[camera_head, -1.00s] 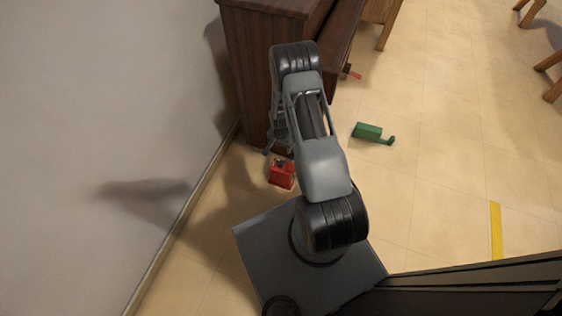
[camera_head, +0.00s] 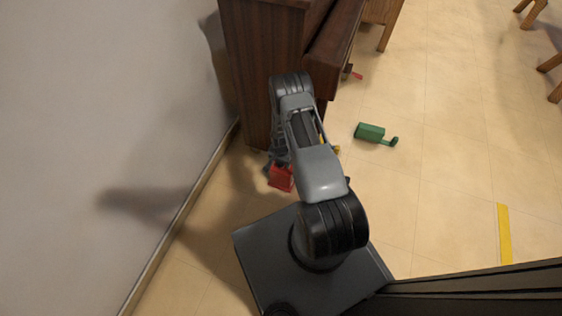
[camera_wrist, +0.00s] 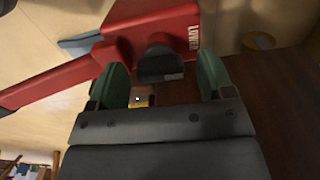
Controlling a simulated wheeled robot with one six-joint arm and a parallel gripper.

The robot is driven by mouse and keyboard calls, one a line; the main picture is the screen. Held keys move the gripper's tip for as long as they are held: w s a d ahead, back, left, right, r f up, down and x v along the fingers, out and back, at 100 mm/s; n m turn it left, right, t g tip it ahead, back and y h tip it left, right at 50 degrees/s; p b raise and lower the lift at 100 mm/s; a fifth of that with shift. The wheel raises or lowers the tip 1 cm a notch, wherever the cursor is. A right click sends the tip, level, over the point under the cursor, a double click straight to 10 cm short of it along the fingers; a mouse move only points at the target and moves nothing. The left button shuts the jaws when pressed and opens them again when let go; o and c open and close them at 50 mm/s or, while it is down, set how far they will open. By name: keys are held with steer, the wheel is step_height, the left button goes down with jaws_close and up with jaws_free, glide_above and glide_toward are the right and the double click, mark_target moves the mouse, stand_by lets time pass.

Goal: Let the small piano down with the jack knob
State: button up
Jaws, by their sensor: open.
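The small piano (camera_head: 262,75) is a dark brown wooden upright beside the wall in the head view. A red jack (camera_head: 281,178) is on the floor at its near end. The wrist view shows the red jack body (camera_wrist: 165,28) with the word LOWER and a long red bar to the left. The dark round jack knob (camera_wrist: 162,62) sticks out beside the label. My gripper (camera_wrist: 163,72) is open, with one green-padded finger on each side of the knob. I cannot tell whether either finger touches it. In the head view my arm hides the knob.
A green object with a handle (camera_head: 370,133) lies on the floor right of my arm. A small red-tipped thing (camera_head: 356,75) is by the piano's front. The wall (camera_head: 100,120) is close on the left. Open floor with a yellow strip (camera_head: 504,233) is on the right.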

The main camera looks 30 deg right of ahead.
steer(key=c, duration=0.9)
steer(key=shift+m, duration=0.3)
steer(key=m+b, duration=0.1)
steer(key=m, duration=0.3)
steer(key=m+b, duration=0.1)
steer(key=m, duration=0.3)
steer(key=shift+m, duration=0.3)
steer(key=m, duration=0.4)
steer(key=shift+b, duration=0.35)
steer(key=shift+m, duration=2)
